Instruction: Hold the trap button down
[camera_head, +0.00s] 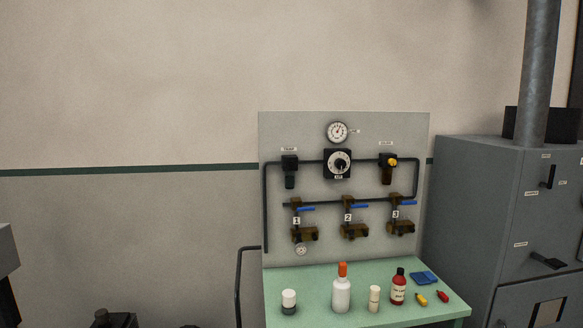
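A grey panel (345,125) stands upright at the back of a green bench. At its upper left is a black unit (290,168) on the pipe, under a small label that seems to read "TRAP". A separate button on this unit is too small to make out. At the upper right is another dark unit with a yellow knob (392,162), under a label I cannot read. A black box with a round white dial (338,163) sits between them. I cannot see my gripper in this view, and nothing visibly touches the panel.
A gauge (337,132) tops the panel; blue-handled valves (353,220) line its lower part. Bottles, including a white one with a red cap (341,293), stand on the green bench (300,277). A grey cabinet (480,200) is right. A dark rail (240,285) is left.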

